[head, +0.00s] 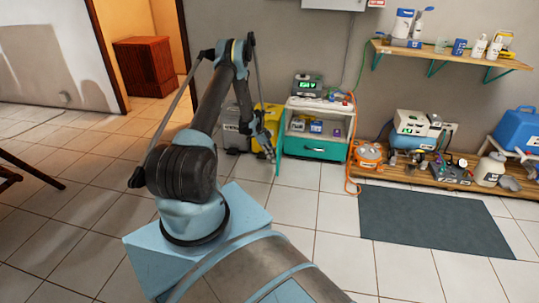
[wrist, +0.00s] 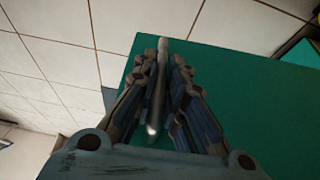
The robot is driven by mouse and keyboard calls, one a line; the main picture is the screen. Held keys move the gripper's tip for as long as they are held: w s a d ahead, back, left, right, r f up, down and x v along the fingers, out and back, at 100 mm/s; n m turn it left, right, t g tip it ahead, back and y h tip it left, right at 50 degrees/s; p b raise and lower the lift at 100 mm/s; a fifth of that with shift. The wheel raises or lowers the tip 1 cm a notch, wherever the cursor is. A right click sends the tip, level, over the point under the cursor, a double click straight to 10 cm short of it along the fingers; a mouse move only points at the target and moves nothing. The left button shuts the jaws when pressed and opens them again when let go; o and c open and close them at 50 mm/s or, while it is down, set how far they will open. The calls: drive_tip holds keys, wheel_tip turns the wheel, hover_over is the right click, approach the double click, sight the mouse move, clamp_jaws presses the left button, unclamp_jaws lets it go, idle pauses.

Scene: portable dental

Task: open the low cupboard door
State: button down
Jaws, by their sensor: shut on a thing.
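The low cupboard (head: 318,103) is a white unit with teal parts, standing against the back wall. A thin green panel, which looks like its door (head: 278,158), shows nearly edge-on at the cupboard's left side, standing out from the front. In the wrist view the green door face (wrist: 235,100) fills the right and middle. A slim metal bar handle (wrist: 161,70) runs between the fingers. My gripper (head: 269,150), also in the wrist view (wrist: 165,75), is closed around this handle. The fingers hide part of the door face.
A yellow-and-grey case (head: 268,115) stands behind my gripper. An orange device (head: 368,155) with a cable sits right of the cupboard. A low wooden platform (head: 425,172) holds several devices. A dark mat (head: 430,220) lies in front. Tiled floor before the cupboard is clear.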

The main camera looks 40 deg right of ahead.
drive_tip(key=shift+w, duration=0.45)
drive_tip(key=c, duration=1.7)
unclamp_jaws()
drive_tip(key=shift+o, duration=0.2)
drive_tip(key=shift+a, duration=0.1)
drive_tip(key=v, duration=1.2)
